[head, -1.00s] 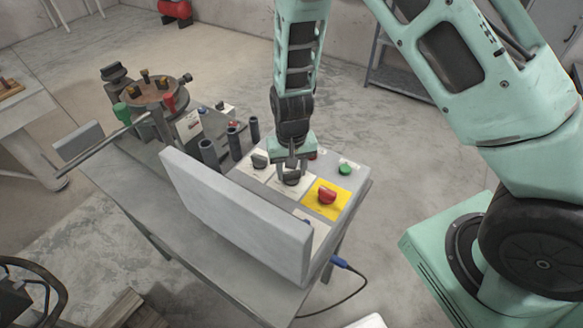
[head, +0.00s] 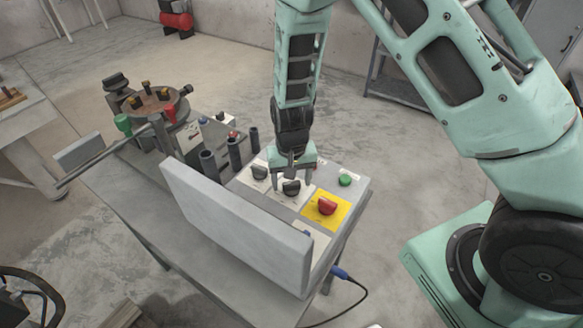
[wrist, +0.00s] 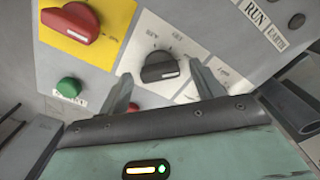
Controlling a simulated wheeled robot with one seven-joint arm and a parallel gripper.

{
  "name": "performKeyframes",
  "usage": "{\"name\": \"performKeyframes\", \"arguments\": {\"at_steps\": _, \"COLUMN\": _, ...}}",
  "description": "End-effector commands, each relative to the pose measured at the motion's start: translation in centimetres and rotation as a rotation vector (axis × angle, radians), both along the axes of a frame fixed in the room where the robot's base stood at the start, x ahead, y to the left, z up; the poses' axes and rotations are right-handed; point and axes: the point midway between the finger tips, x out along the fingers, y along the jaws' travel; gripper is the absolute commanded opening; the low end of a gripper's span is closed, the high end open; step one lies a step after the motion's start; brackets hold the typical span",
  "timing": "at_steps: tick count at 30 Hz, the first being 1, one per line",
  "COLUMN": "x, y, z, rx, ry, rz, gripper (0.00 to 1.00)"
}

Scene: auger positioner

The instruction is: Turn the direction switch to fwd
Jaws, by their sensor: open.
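The direction switch, a black rotary knob with a white stripe, sits on a white plate of the grey control box. It shows in the head view (head: 291,188) and in the wrist view (wrist: 160,68). Small lettering beside it is too blurred to read surely, so I cannot tell its setting. My gripper (head: 292,178) is open and empty, pointing down at the knob. In the wrist view my gripper's fingers (wrist: 161,75) stand on either side of the knob, apart from it.
A red knob on a yellow plate (head: 326,206) and a green button (head: 345,180) sit close by. Another black knob (head: 259,172) is to the left. A tall grey panel (head: 235,215) stands in front of the controls. Dark upright tubes (head: 234,153) stand behind left.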

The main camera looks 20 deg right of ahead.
Motion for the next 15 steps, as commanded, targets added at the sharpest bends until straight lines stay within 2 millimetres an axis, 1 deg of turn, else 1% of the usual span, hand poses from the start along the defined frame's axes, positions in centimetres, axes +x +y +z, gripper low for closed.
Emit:
{"name": "performKeyframes", "arguments": {"at_steps": 5, "x": 0.1, "y": 0.1, "z": 1.9, "rx": 0.001, "ry": -0.005, "rz": 0.001, "gripper": 0.66}}
{"name": "performKeyframes", "arguments": {"at_steps": 11, "x": 0.1, "y": 0.1, "z": 6.2, "rx": 0.003, "ry": -0.007, "rz": 0.002, "gripper": 0.66}}
{"name": "performKeyframes", "arguments": {"at_steps": 15, "x": 0.1, "y": 0.1, "z": 9.6, "rx": 0.003, "ry": -0.008, "rz": 0.001, "gripper": 0.66}}
